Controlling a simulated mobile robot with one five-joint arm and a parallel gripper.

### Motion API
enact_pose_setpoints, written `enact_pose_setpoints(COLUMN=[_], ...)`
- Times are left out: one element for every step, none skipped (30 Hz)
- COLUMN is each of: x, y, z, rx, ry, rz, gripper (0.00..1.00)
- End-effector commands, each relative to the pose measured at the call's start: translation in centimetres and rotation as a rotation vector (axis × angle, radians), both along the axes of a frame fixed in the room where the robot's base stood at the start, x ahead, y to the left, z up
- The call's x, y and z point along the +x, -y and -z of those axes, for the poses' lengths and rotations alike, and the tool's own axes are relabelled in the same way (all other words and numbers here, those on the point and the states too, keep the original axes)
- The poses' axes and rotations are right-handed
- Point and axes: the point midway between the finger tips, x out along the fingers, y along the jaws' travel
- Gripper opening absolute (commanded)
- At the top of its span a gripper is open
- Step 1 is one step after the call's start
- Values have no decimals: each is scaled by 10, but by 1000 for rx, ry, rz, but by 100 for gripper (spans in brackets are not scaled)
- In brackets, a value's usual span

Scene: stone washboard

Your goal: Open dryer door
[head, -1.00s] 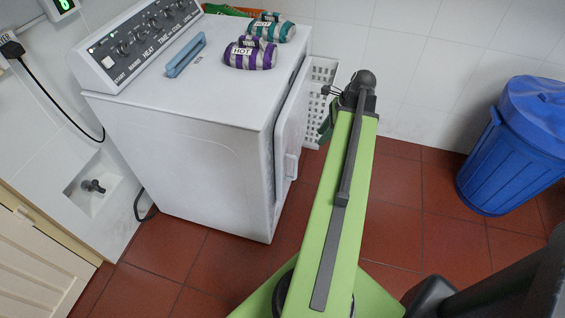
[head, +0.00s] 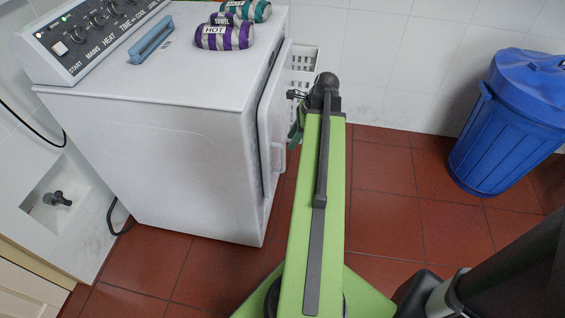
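The white dryer (head: 180,150) stands at the left with its control panel on top. Its door (head: 270,130) is on the right side and stands slightly ajar, with a dark gap along the dryer's body. A pale handle (head: 279,156) sits on the door's outer face. My green arm reaches forward just right of the door. My gripper (head: 297,96) is at the arm's far end, beside the door's far upper part. It is small and partly hidden by the arm, so I cannot tell its opening or whether it touches the door.
A blue bin (head: 510,120) stands at the right. Red floor between arm and bin is clear.

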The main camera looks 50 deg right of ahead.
Motion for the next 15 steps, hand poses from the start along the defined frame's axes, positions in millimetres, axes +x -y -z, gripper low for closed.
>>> enact_pose_setpoints(x=[3,5,8,10,12,14,15,17,19,20,21,23,23,24,25], y=[-3,-5,-8,-10,-11,-13,-15,-16,-18,-19,-20,-21,-22,-23,-23], z=[22,28,36,42,47,54,59,63,68,72,75,78,80,81,82], rx=[-1,-1,-1,-1,-1,-1,-1,-1,-1,0,0,0,0,0,0], ry=[1,1,1,1,1,1,1,1,1,0,0,0,0,0,0], rz=[-2,-2,-3,-3,-3,-2,-2,-2,-3,-3,-3,-3,-3,-2,-2], gripper=[38,38,38,38,38,38,38,38,38,38,38,38,38,38,38])
